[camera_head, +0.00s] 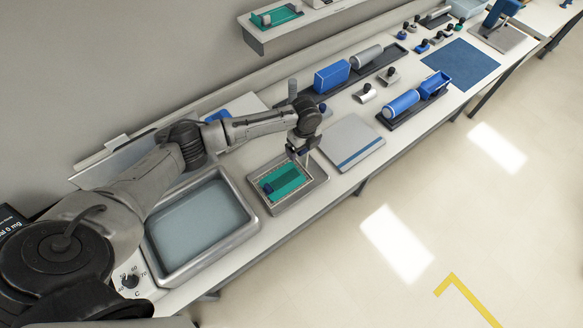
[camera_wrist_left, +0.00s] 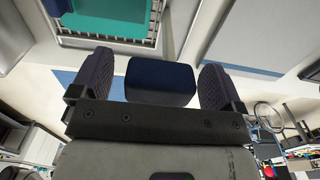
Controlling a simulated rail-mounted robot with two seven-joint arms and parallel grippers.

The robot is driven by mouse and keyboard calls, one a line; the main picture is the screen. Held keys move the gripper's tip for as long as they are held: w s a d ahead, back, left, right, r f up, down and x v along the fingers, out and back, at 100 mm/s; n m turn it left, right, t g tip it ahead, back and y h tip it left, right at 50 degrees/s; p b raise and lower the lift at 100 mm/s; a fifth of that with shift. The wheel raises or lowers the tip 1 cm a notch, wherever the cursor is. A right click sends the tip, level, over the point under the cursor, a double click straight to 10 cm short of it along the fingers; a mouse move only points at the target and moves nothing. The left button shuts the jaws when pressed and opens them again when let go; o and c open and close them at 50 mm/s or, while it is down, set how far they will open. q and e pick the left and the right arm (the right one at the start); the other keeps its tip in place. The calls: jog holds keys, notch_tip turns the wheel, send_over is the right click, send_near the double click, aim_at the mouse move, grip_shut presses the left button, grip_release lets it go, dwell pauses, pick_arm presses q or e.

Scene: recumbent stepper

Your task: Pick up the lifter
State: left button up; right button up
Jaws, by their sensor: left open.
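My left gripper (camera_head: 298,153) is over the right rear edge of a metal tray with a wire rack and a green slide holder. Its fingers are open. In the left wrist view, a dark blue block (camera_wrist_left: 160,82) shows between the open fingers of the left gripper (camera_wrist_left: 157,88), with a gap on each side. It looks like the handle of the lifter; the lifter's lower part is not clear. The metal tray (camera_head: 318,181) holds the green holder (camera_head: 288,176), which has a small dark blue block at its left. My right gripper is not in view.
A large water bath (camera_head: 254,220) stands left of the tray. A flat pale plate with a blue stripe (camera_head: 352,146) lies to the right. Blue and grey rollers (camera_head: 402,104) and small stamps stand farther right. A wall shelf (camera_head: 262,40) is above the bench.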

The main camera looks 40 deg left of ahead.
pick_arm(q)
jog(key=shift+f, duration=1.05)
jog(key=shift+c, duration=0.2)
jog(key=shift+r, duration=0.1)
jog(key=c, duration=1.3)
